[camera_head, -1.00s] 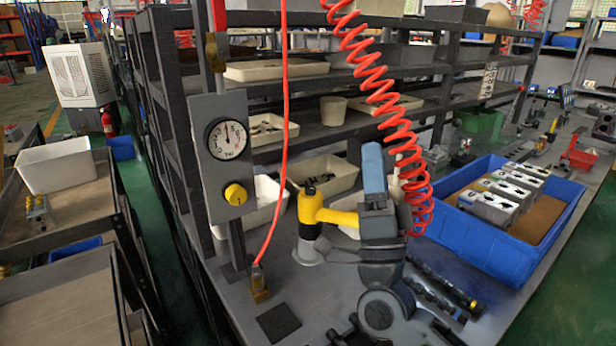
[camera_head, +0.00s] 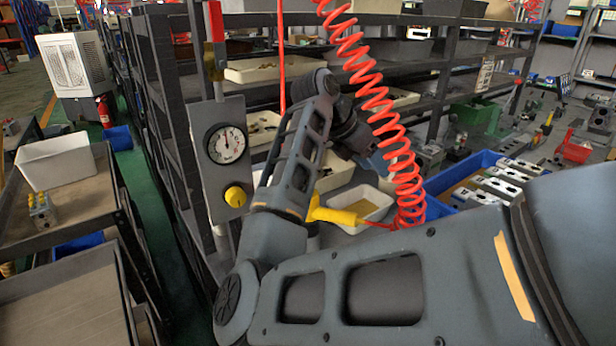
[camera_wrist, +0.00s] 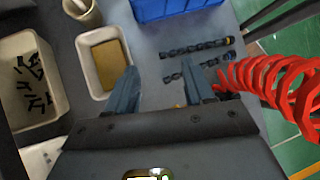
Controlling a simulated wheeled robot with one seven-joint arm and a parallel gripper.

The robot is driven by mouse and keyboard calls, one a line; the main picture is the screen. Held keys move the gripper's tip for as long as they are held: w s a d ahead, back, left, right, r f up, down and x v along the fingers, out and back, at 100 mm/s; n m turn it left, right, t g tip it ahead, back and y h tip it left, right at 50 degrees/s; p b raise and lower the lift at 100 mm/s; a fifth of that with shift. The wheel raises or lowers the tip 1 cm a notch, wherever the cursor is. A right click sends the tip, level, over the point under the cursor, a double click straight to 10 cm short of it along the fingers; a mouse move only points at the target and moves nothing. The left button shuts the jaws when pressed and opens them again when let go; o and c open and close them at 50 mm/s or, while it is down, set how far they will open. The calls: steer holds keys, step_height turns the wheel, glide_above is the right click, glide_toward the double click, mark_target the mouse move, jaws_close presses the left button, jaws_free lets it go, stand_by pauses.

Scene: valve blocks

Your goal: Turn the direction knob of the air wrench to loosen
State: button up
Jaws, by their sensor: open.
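The air wrench (camera_head: 335,214) shows in the head view only as a yellow part behind my arm, with a red coiled hose (camera_head: 380,100) beside it. Its black body is hidden, and I cannot make out its direction knob. My gripper (camera_wrist: 160,82) is open in the wrist view, its two blue-grey fingers apart with nothing held between them. The wrench cannot be clearly made out there. The red coils (camera_wrist: 275,85) hang to the right of the fingers.
A grey panel with a gauge (camera_head: 227,145) and yellow knob (camera_head: 236,196) stands left of my arm. A blue crate (camera_head: 440,180) holds metal blocks. The wrist view shows a parts bin (camera_wrist: 8,75), a white tray (camera_wrist: 88,72) and dark bits (camera_wrist: 195,48) on the table.

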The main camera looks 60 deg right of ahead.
steer(key=w+a+t+y, duration=0.1)
steer(key=w+t, duration=0.1)
steer(key=w, duration=0.2)
steer(key=w+a+r+t+y, duration=0.1)
steer(key=w+a+t+y, duration=0.1)
steer(key=w, duration=0.2)
steer(key=w+a+r+t+y, duration=0.1)
steer(key=w+a+t, duration=0.1)
steer(key=w, duration=0.2)
steer(key=shift+a+r+y+p, duration=0.1)
steer(key=shift+a+y+p, duration=0.15)
steer(key=shift+y+p, duration=0.15)
steer(key=shift+w+a, duration=0.15)
steer(key=shift+w, duration=0.1)
step_height(320, 180, down, 8)
steer(key=shift+r+p, duration=0.2)
steer(key=shift+p, duration=0.55)
jaws_close()
